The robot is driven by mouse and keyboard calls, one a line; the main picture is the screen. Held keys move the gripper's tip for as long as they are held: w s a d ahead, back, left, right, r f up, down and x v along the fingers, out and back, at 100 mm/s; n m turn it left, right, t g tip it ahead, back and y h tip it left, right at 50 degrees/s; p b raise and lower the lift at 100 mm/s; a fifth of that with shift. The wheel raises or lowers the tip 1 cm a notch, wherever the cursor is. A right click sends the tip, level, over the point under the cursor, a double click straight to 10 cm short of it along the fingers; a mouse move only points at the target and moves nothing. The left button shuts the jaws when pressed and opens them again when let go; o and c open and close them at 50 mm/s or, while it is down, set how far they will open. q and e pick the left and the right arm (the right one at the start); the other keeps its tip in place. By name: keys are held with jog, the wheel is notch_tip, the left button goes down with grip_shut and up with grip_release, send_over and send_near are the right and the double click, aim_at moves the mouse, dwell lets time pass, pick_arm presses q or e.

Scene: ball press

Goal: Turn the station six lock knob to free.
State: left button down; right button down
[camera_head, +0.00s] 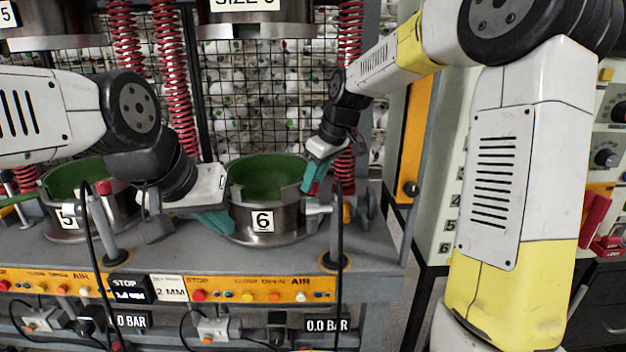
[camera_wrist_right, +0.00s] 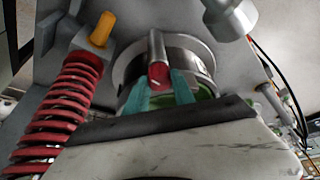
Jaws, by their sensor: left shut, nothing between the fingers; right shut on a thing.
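The station six mould (camera_head: 265,222) is a round metal pot with a green inside and a "6" label. My right gripper (camera_head: 314,182) is at its right rim. In the right wrist view its teal fingers (camera_wrist_right: 158,88) stand either side of a red-ended grey rod (camera_wrist_right: 158,74), apparently the lock knob, and are shut on it. My left gripper (camera_head: 222,224) is shut and empty beside the pot's left front wall.
The station five pot (camera_head: 66,222) stands at the left. A front panel (camera_head: 250,290) carries buttons. Black cables (camera_head: 338,270) hang in front of the bench. Red springs (camera_head: 175,85) and a wire mesh rise behind. A cabinet with dials (camera_head: 608,158) stands at the right.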

jog(key=c, duration=1.3)
grip_release()
jog(key=shift+c, duration=0.2)
jog(key=shift+r, duration=0.15)
jog(key=v, duration=0.7)
jog(key=shift+d+r, duration=0.2)
jog(key=shift+r, duration=0.05)
jog(key=shift+s, duration=0.1)
